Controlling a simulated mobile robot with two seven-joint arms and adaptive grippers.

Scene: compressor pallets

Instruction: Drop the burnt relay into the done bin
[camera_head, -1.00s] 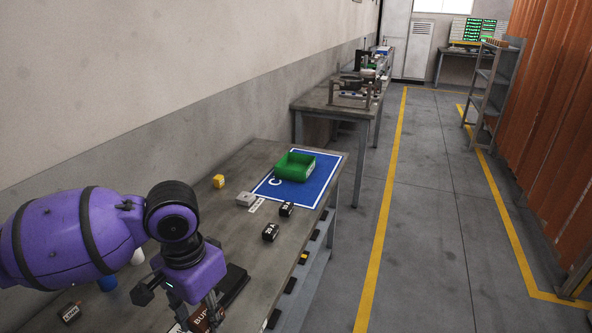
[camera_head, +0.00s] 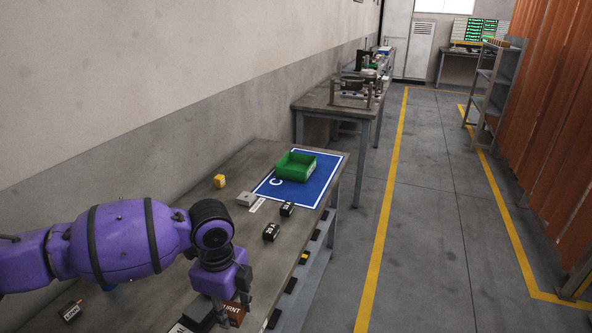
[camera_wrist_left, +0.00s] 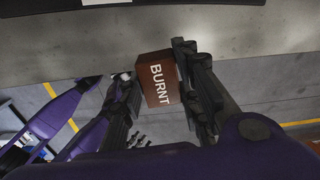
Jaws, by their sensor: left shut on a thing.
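The burnt relay (camera_wrist_left: 157,84) is a brown box with BURNT in white letters. My left gripper (camera_wrist_left: 156,64) is shut on it, one finger on each side, in the left wrist view. In the head view the relay (camera_head: 236,314) shows partly behind my left gripper's fingers, near the bench's front edge at the bottom. A green open bin (camera_head: 296,167), which I take for the done bin, stands on a blue mat farther along the bench. The left gripper is well short of it and apart from it. No right gripper can be made out.
Two black labelled blocks (camera_head: 271,231) (camera_head: 287,209), a grey block (camera_head: 246,199) and a yellow cube (camera_head: 220,181) sit on the bench between my left gripper and the mat (camera_head: 322,184). The wall borders the bench.

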